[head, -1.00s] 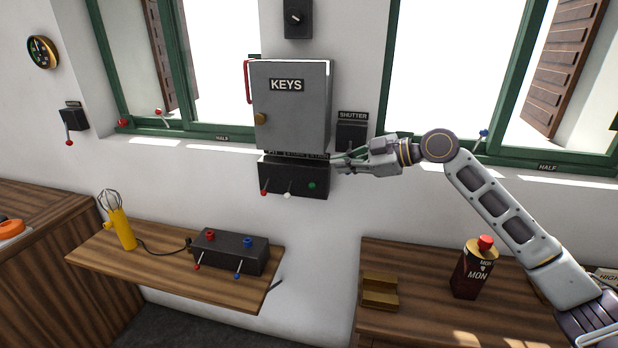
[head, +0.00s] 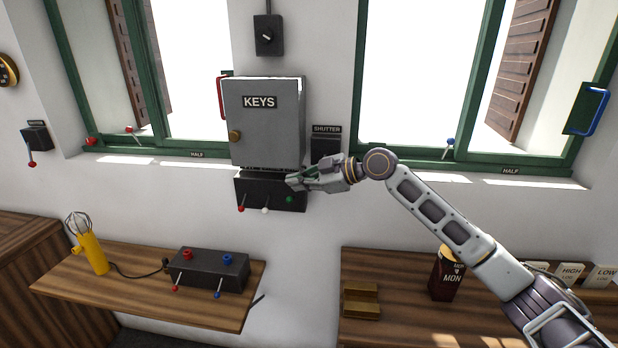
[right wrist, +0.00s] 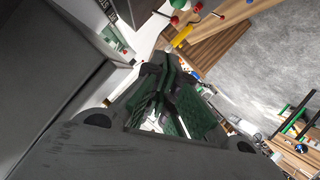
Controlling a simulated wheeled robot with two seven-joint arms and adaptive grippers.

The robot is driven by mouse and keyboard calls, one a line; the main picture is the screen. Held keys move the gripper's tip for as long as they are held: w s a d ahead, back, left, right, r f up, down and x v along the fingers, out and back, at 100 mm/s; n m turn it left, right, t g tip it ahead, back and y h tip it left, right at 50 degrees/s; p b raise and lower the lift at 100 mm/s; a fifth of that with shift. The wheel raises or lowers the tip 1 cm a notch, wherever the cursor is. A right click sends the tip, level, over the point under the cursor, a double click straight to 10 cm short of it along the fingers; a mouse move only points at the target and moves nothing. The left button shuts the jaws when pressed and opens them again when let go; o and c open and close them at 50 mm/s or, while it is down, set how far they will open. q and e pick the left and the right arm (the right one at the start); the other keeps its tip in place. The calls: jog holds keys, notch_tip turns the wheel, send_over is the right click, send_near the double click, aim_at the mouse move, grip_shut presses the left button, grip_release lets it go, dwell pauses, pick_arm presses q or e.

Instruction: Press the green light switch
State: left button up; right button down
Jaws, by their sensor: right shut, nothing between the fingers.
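The green switch (head: 289,199) is a small round green knob at the right end of a black switch box (head: 252,191) under the grey KEYS cabinet. The same box has a red-tipped lever and a white-tipped one further left. My right gripper (head: 291,180) is shut and empty, pointing left, with its fingertips in front of the box's upper right part, just above the green knob in the head view. I cannot tell whether it touches the box. Its closed fingers also show in the right wrist view (right wrist: 160,75). My left gripper is not in view.
The KEYS cabinet (head: 264,121) hangs just above my right gripper. A SHUTTER box (head: 325,145) is on the wall behind it.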

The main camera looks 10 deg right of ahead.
aim_at(291, 199)
jog(key=w+a+f+p, duration=0.1)
jog(key=w+f, duration=0.2)
jog(key=f, duration=0.2)
jog(key=shift+w+a+p, duration=0.15)
jog(key=shift+a+p, duration=0.2)
jog(key=shift+p, duration=0.05)
dwell(0.5)
jog(key=shift+f+b, duration=0.1)
jog(key=shift+b, duration=0.45)
